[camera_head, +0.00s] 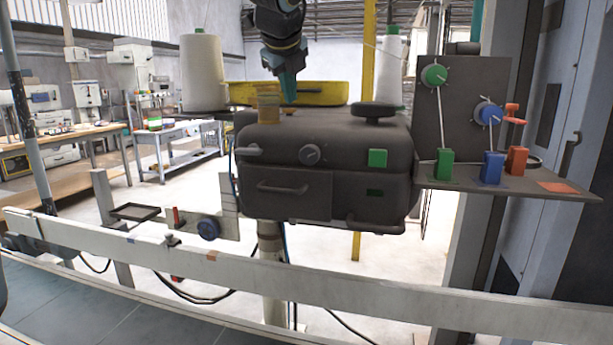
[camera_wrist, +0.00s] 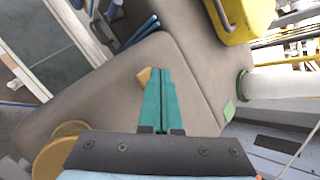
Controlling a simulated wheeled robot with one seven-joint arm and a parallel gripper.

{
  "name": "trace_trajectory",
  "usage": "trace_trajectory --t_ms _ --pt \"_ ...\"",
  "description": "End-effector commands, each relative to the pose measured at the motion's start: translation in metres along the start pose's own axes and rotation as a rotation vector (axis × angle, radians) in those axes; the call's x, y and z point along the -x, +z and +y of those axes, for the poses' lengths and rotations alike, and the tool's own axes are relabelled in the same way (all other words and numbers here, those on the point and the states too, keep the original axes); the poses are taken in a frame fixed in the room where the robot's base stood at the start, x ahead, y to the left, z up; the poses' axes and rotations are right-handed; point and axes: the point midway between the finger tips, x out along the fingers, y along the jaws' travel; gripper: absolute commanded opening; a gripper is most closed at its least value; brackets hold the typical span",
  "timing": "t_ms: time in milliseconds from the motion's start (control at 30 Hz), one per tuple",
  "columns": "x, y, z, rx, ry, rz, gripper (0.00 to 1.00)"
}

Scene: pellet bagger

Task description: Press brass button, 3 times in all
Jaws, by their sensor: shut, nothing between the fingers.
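The dark machine (camera_head: 350,145) has a brass-coloured round piece (camera_head: 269,105) on the left of its top. In the wrist view a larger brass round piece (camera_wrist: 58,150) stands at the lower left. A small brass-coloured piece (camera_wrist: 143,76) shows just left of my fingertips, partly hidden by them; I cannot tell which of these is the button. My gripper (camera_head: 289,98) is shut and empty, pointing down over the machine's top, right of the brass piece in the head view. Its teal fingers also show in the wrist view (camera_wrist: 159,72). Contact cannot be told.
A black round knob (camera_head: 379,111) stands on the machine's top at right. A green square (camera_head: 377,158) and a dial (camera_head: 310,154) are on its front. A yellow tray (camera_head: 320,92) and white thread cones (camera_head: 203,72) are behind. A white rail (camera_head: 330,290) runs in front.

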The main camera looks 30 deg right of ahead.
Motion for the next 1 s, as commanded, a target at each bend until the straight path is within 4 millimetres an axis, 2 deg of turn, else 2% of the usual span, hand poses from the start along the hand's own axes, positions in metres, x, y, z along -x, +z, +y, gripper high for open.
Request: trace_trajectory --t_ms 1000 --pt "-0.0072 -0.0051 0.0051 0.000 0.000 0.000 0.00"
